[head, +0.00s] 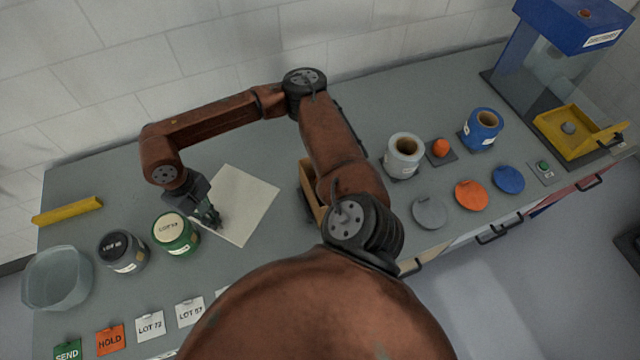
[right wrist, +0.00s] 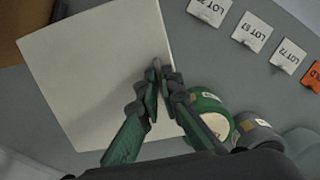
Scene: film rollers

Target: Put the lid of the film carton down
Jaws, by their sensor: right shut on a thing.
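The film carton's lid (head: 245,200) is a flat cream square, over the table behind and right of the green roll. My right gripper (head: 214,222) is at its near left edge. In the right wrist view, my right gripper (right wrist: 162,75) is shut on the edge of the lid (right wrist: 95,75). I cannot tell whether the lid touches the table or hangs just above it. The brown carton (head: 308,190) stands to the right, mostly hidden behind my arm; a brown corner of it (right wrist: 25,15) shows in the right wrist view. My left gripper is not in view.
A green roll (head: 176,240) and a black roll (head: 122,258) stand left of the lid, near a clear tub (head: 57,278). Tags, including an orange one (head: 111,340), lie along the front. A yellow bar (head: 67,212) lies at the left. Table behind the lid is clear.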

